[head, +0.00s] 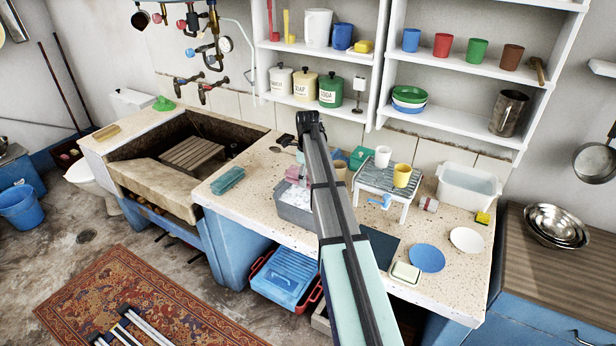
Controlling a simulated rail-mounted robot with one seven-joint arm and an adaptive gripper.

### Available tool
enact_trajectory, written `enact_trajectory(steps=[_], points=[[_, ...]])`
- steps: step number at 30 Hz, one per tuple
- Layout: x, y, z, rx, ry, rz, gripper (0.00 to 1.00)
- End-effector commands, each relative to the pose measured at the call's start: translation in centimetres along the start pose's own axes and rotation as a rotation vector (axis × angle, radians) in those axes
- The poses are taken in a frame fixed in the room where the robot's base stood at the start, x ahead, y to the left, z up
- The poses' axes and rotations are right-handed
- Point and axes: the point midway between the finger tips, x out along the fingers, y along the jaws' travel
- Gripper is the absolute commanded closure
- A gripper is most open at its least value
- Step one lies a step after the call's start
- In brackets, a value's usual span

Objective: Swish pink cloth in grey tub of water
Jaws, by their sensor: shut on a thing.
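The grey tub (296,214) stands on the speckled counter, just left of my arm. Pale, whitish water or suds (298,196) show in its open top. A small patch of pink cloth (294,173) shows at the tub's far side, close against my arm's left edge. My arm crosses the middle of the view and covers the tub's right side. My gripper is hidden behind the arm, so its jaws and their contact with the cloth do not show.
A grey wire rack (371,178) with cups stands right of my arm, and a white basin (467,188) beyond it. A teal brush or block (228,181) lies left of the tub. The stone trough (150,187) is farther left. Shelves (455,122) hang behind.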

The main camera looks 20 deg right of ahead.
Motion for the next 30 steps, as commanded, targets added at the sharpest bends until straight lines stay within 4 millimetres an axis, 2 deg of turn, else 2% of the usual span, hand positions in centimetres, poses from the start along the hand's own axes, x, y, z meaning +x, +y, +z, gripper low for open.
enact_trajectory(steps=[30], points=[[9.0, 0.0, 0.0, -0.003, 0.0, 0.001, 0.79]])
